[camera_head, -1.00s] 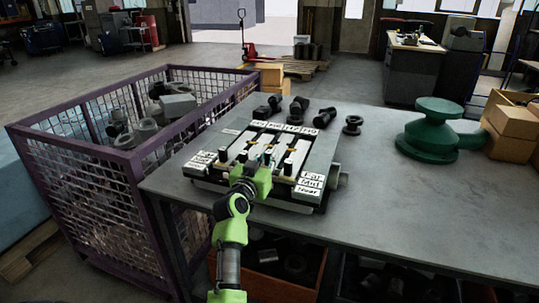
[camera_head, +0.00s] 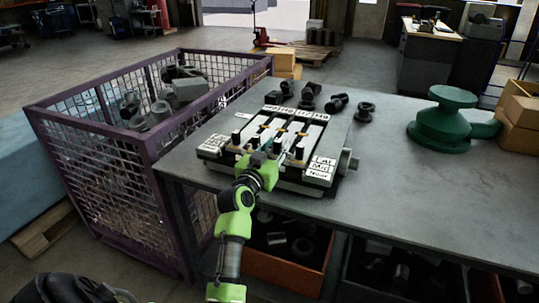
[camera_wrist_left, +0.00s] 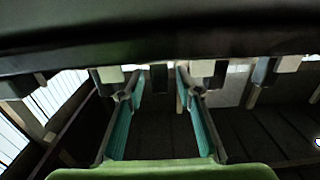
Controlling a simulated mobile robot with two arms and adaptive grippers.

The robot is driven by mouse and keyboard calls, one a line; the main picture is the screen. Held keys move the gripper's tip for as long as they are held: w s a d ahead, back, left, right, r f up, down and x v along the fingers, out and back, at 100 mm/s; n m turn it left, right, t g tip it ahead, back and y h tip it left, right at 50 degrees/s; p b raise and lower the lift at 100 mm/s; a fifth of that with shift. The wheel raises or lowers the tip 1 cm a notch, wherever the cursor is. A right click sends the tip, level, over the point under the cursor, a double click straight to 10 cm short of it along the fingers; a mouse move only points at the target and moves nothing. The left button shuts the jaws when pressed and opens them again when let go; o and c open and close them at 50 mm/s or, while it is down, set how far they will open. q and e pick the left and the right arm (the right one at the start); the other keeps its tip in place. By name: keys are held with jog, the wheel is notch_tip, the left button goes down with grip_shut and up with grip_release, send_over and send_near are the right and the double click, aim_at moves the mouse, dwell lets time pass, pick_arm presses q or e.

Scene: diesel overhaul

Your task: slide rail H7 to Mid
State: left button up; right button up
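The rail fixture (camera_head: 322,145) lies on the workbench, with several pale rails side by side in its top and black knobs at their front ends. White labels (camera_head: 303,114) run along its back edge; their text is too small to read surely, so I cannot say which rail is H7. Far, Mid and Near labels (camera_head: 321,168) stand on its right front. My left gripper (camera_head: 264,160) is at the fixture's front edge, near the middle knobs. In the left wrist view, its teal-padded fingers (camera_wrist_left: 159,92) are apart, with a dark block (camera_wrist_left: 160,78) beyond the gap; contact is unclear. My right gripper is out of view.
A purple mesh crate (camera_head: 158,150) with metal parts stands left of the workbench (camera_head: 400,190). Dark fittings (camera_head: 310,93) lie behind the fixture. A green flanged part (camera_head: 445,125) and cardboard boxes (camera_head: 520,112) stand at the right. Bins sit below the bench.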

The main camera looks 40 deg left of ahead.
pick_arm(q)
jog(key=v, duration=1.1)
